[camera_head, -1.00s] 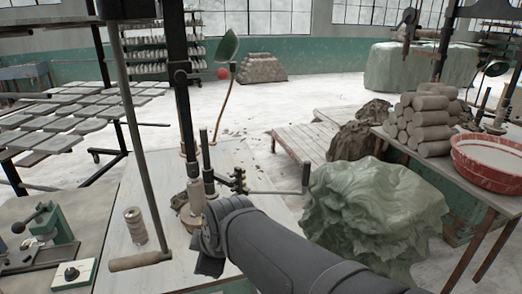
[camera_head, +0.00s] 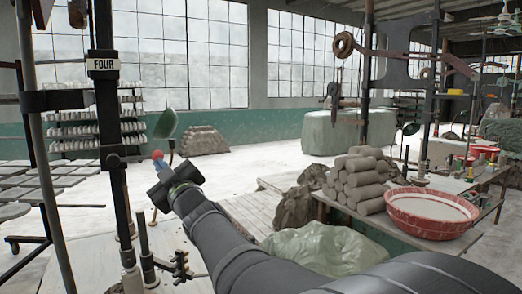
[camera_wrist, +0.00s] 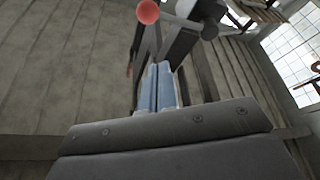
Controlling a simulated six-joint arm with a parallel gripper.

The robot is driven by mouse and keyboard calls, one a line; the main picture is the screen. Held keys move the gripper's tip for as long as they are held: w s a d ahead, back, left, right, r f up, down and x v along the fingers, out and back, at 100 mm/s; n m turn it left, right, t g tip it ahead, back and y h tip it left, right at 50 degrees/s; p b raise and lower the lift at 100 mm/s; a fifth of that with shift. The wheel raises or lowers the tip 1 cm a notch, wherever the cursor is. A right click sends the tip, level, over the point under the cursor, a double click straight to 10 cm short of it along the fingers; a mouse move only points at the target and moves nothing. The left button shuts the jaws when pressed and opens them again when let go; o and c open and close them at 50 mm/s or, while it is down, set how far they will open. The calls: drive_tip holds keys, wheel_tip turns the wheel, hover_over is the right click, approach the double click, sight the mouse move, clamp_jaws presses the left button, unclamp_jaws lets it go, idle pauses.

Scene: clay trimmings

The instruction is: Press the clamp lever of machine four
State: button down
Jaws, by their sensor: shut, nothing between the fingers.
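The sign FOUR (camera_head: 103,62) is on a dark upright post at the left. Below it, a dark clamp (camera_head: 112,157) sits on the post. A lever with a red ball knob (camera_head: 158,155) sticks out to the right from it. In the wrist view the red knob (camera_wrist: 148,12) is at the top edge, on a grey rod leading to a dark block (camera_wrist: 207,12). My gripper (camera_head: 161,165) is shut and empty, its tips close to the knob in the head view. In the wrist view its pale blue fingers (camera_wrist: 158,85) lie together, apart from the knob; depth is unclear.
A green lamp (camera_head: 165,125) shows behind the knob. Another upright rod (camera_head: 48,180) stands left of the post.

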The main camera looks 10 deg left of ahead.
sight(155, 152)
drive_tip(key=shift+r+n+g+y, duration=0.3)
drive_tip(key=shift+r+y, duration=0.2)
drive_tip(key=shift+r, duration=0.2)
drive_tip(key=shift+a, duration=0.1)
drive_tip(key=x, duration=1)
drive_tip(key=shift+w+d+f, duration=0.25)
drive_tip(key=shift+w+f, duration=0.05)
drive_tip(key=shift+f, duration=0.25)
drive_tip(key=shift+w+d+f, duration=0.25)
drive_tip(key=shift+f, duration=0.3)
drive_tip(key=shift+w+d+f, duration=0.25)
drive_tip(key=shift+w+f, duration=0.05)
drive_tip(key=shift+f, duration=0.25)
